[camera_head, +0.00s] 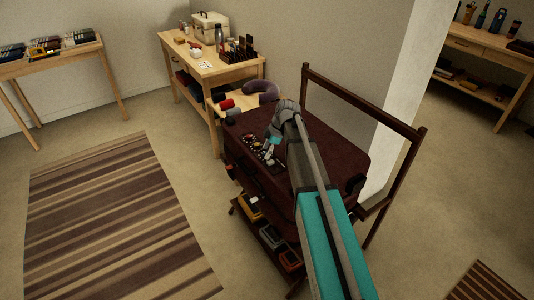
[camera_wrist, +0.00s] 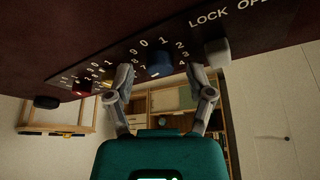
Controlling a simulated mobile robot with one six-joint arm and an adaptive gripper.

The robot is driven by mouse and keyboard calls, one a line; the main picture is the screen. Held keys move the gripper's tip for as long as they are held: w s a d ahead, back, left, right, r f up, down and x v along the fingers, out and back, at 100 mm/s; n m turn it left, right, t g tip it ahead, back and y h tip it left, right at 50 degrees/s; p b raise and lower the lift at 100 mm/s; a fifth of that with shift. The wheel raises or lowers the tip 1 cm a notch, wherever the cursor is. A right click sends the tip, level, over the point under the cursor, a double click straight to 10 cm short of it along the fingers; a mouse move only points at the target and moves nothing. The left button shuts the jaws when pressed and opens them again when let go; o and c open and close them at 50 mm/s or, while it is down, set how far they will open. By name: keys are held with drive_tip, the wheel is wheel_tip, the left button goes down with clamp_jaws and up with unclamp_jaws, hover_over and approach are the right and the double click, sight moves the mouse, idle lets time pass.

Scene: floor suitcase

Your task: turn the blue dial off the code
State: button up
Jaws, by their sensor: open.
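The blue dial (camera_wrist: 159,66) sits on the face of the dark maroon suitcase (camera_wrist: 50,45), with white digits around it, in the wrist view. A brass-coloured dial (camera_wrist: 106,84) and a red dial (camera_wrist: 83,88) are to its left. A pale knob (camera_wrist: 217,52) is to its right, near the words LOCK and OPEN. My gripper (camera_wrist: 163,84) is open, with one finger on each side of the blue dial; I cannot tell whether they touch it. In the head view the suitcase (camera_head: 335,150) lies on a rack, and my arm hides part of it. The blue dial cannot be made out there.
The dark rack (camera_head: 365,100) has a tall rail behind the suitcase and a lower shelf with several boxes. A wooden table (camera_head: 205,70) with a case and bottles stands at the back. Open floor and a striped rug (camera_head: 110,220) lie to the left.

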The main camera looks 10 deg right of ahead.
drive_tip(key=shift+c, duration=0.2)
clamp_jaws()
drive_tip(key=shift+s+m, duration=0.1)
drive_tip(key=shift+m, duration=0.2)
drive_tip(key=shift+s+m+t, duration=0.1)
drive_tip(key=shift+m+t, duration=0.5)
drive_tip(key=shift+m, duration=0.6)
drive_tip(key=m+t+h, duration=0.1)
drive_tip(key=m, duration=0.2)
drive_tip(key=shift+s+a+m, duration=0.1)
drive_tip(key=shift+m, duration=0.2)
drive_tip(key=m+t+h, duration=0.1)
drive_tip(key=m, duration=0.2)
drive_tip(key=m+h, duration=0.1)
drive_tip(key=m, duration=0.3)
drive_tip(key=shift+a+m+t, duration=0.15)
drive_tip(key=shift+m+t, duration=0.15)
drive_tip(key=shift+h, duration=0.3)
